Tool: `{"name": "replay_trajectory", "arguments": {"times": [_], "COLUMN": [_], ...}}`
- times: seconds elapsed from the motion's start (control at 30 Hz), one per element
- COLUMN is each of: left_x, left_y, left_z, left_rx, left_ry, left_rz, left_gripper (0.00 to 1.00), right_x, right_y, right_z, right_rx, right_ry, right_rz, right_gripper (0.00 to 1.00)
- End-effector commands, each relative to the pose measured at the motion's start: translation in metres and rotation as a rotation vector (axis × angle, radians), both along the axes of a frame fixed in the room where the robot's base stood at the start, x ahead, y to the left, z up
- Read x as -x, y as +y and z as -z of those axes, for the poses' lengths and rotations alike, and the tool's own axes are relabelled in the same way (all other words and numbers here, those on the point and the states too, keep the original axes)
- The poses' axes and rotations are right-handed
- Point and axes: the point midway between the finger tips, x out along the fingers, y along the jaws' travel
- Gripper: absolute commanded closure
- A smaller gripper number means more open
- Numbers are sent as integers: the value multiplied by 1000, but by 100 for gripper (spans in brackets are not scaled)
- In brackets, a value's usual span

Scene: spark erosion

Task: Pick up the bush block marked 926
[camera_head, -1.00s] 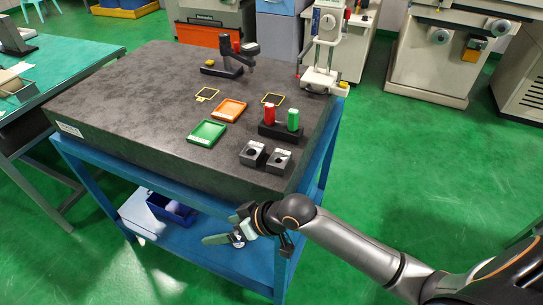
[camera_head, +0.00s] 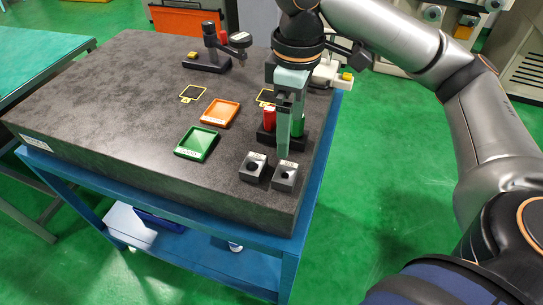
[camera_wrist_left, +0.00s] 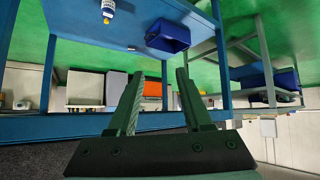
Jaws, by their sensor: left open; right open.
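Two grey bush blocks with round dark holes sit side by side near the front right corner of the dark stone table, the left block (camera_head: 253,166) and the right block (camera_head: 285,176). Their marks are too small to read, so I cannot tell which is 926. My right gripper (camera_head: 284,152) points down with its fingertips just above and behind the right block in the picture. It is open and holds nothing visible; whether it touches the block is unclear. My left gripper (camera_wrist_left: 160,80) is open and empty in the left wrist view and does not show in the head view.
A black stand with a red plug (camera_head: 269,119) and a green plug (camera_head: 299,126) is close behind the right gripper. A green tray (camera_head: 197,143) and an orange tray (camera_head: 220,113) lie left of it. A black gauge stand (camera_head: 207,62) stands farther back. The table's left half is clear.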

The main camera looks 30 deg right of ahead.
Motion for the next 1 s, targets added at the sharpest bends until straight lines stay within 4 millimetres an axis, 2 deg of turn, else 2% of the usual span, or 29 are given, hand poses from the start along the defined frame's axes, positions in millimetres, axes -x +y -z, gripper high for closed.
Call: {"name": "replay_trajectory", "arguments": {"times": [0.13,0.4,0.63,0.83,1.0], "left_x": [5,12,11,11,9], "left_y": [0,0,0,0,0], "left_z": [7,19,21,26,27], "left_rx": [0,-1,0,-1,0], "left_ry": [10,25,25,23,20], "left_rz": [0,0,1,1,1], "left_gripper": [50,50,50,50,50], "right_x": [3,2,1,-1,-1], "right_y": [-4,-3,-1,4,4], "right_z": [13,60,77,108,122], "right_rx": [14,11,10,10,10], "right_ry": [9,7,5,6,4], "right_rz": [2,2,1,1,0], "right_gripper": [0,0,0,0,0]}}
